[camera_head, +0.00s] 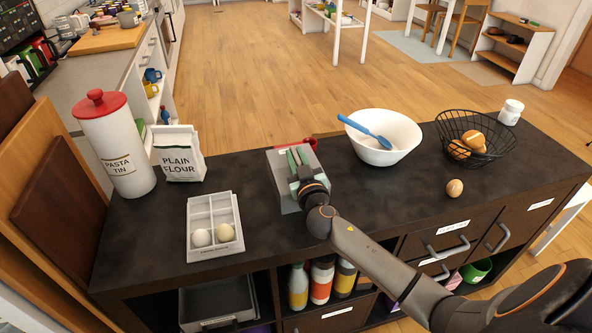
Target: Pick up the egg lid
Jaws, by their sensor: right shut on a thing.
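The egg lid (281,185) appears to be the grey boxy piece at the middle of the dark counter. My right gripper (298,157) reaches in from the lower right and is shut on it; the fingers and wrist hide part of it. I cannot tell whether the lid is lifted off the counter. The pale egg box (202,211) stands open to its left, with two eggs (201,237) in its front cups and the back cups empty. My left gripper is not in view.
A pasta tin (118,150) and flour bag (179,155) stand at the left. A white bowl (397,150) with a blue spoon (369,131), a wire basket (491,158), a loose brown egg (454,188) and a white jar (510,112) stand at the right. A red item (283,143) lies behind the lid.

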